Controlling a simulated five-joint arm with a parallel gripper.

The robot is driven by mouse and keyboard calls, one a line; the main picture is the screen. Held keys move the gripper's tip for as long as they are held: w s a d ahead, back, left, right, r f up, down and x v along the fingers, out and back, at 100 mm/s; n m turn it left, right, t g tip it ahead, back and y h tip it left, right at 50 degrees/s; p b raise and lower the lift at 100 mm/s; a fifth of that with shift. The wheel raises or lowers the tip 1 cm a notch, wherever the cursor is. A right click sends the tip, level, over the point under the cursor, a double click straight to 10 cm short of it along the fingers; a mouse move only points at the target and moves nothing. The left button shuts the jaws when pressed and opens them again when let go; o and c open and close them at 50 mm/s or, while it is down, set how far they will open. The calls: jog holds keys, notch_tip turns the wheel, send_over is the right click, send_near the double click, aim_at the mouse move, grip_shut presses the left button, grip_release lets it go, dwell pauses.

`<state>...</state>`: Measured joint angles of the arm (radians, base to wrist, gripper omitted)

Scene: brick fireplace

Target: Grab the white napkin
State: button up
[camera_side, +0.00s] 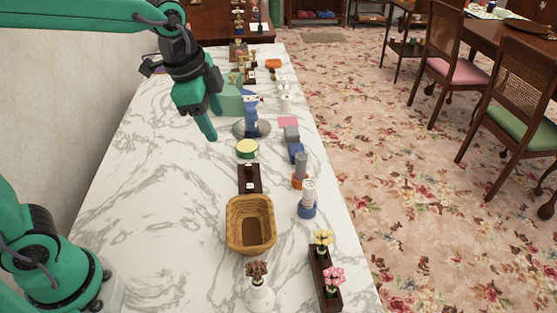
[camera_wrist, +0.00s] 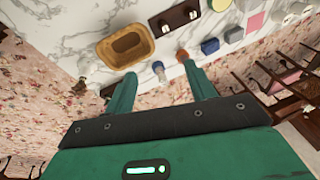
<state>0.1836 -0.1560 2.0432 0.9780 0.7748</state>
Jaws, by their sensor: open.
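I cannot pick out a white napkin with certainty in either view. A flat pink square (camera_side: 288,122) lies on the white marble table (camera_side: 130,230) near its right edge; it also shows at the upper right of the wrist view (camera_wrist: 255,22). My gripper (camera_side: 211,128) hangs above the table, left of the row of objects, with its tip pointing down. In the wrist view my gripper (camera_wrist: 161,88) has its two green fingers spread apart with nothing held between them. The gripper and arm hide part of the table behind them.
A wicker basket (camera_side: 250,246) stands nearer the camera, with a dark tray (camera_side: 249,179) and a round tin (camera_side: 246,149) behind it. Blue-based jars (camera_side: 307,200) and a flower planter (camera_side: 325,276) line the right edge. The table's left part is clear.

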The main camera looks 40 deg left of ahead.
jog(key=w+d+f+m+g, duration=0.2)
jog(key=w+d+f+m, duration=0.4)
jog(key=w+d+m, duration=0.15)
jog(key=m+g, duration=0.1)
jog(key=m, duration=0.6)
send_over(309, 193)
jog(key=w, duration=0.1)
jog(key=shift+y, duration=0.3)
jog(key=f, duration=0.8)
jog(key=shift+w+a+f, duration=0.15)
jog(key=shift+w+a, duration=0.05)
jog(key=shift+a, duration=0.15)
jog(key=shift+a+f, duration=0.1)
jog(key=shift+f, duration=3.8)
jog(key=c, duration=1)
jog(key=shift+r, duration=0.1)
jog(key=shift+r, duration=4.95)
